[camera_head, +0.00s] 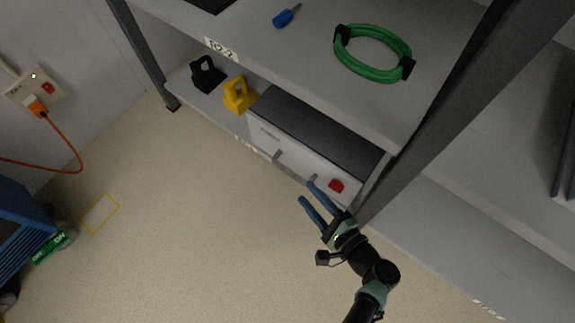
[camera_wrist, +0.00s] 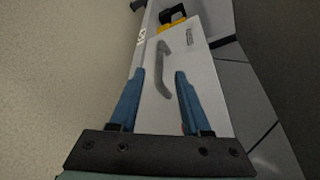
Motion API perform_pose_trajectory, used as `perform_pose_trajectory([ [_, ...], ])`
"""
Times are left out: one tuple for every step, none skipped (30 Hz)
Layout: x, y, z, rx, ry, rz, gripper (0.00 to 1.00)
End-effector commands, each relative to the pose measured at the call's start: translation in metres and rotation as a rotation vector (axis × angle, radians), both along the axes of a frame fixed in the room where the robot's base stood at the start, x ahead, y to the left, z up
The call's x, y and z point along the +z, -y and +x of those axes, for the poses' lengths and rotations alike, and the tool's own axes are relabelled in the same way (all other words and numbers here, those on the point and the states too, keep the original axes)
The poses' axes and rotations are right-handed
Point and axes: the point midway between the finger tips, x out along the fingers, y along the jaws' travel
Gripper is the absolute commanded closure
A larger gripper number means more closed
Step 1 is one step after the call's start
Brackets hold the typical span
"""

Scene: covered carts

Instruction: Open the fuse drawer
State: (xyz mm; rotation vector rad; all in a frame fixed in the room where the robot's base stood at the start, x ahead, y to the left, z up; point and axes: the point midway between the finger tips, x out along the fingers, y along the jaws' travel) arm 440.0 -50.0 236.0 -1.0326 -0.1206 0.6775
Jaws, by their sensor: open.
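The fuse drawer appears to be the pale front (camera_head: 300,166) of a dark-topped box on the lower shelf. It looks closed, with small dark lettering at its upper left. A grey handle (camera_head: 277,156) stands out from the front and shows as a bar in the wrist view (camera_wrist: 164,62). A red knob (camera_head: 336,185) sits at the front's right end. My gripper (camera_head: 307,192) is open and empty, its blue fingers in front of the right part of the drawer. In the wrist view the handle lies between and beyond the fingertips; I see no contact.
The upper shelf (camera_head: 240,62) overhangs the box and carries a green cable coil (camera_head: 373,75) and a blue screwdriver (camera_head: 284,17). A yellow padlock (camera_head: 238,98) and a black padlock (camera_head: 206,77) stand left of the box. A dark post (camera_head: 436,119) rises at the right. Floor in front is clear.

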Motion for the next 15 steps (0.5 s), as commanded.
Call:
perform_pose_trajectory([
  [-0.007,-0.007,0.01,0.005,0.003,-0.003,0.53],
  [-0.009,-0.011,0.015,0.006,0.003,-0.002,0.53],
  [-0.011,-0.017,0.022,0.007,0.004,-0.003,0.53],
  [-0.013,-0.02,0.027,0.006,0.003,-0.004,0.53],
  [-0.014,-0.024,0.032,0.006,0.003,-0.004,0.53],
  [-0.016,-0.029,0.038,0.006,0.003,-0.002,0.53],
  [-0.017,-0.032,0.043,0.006,0.003,-0.004,0.53],
  [-0.018,-0.035,0.048,0.005,0.004,-0.003,0.53],
  [-0.019,-0.039,0.054,0.005,0.003,-0.003,0.53],
  [-0.02,-0.042,0.057,0.005,0.003,-0.003,0.53],
  [-0.02,-0.044,0.061,0.004,0.003,-0.003,0.53],
  [-0.021,-0.047,0.065,0.004,0.003,-0.003,0.53],
  [-0.022,-0.049,0.068,0.004,0.003,-0.002,0.53],
  [-0.022,-0.05,0.071,0.003,0.002,-0.003,0.53],
  [-0.022,-0.052,0.073,0.002,0.002,-0.003,0.53],
])
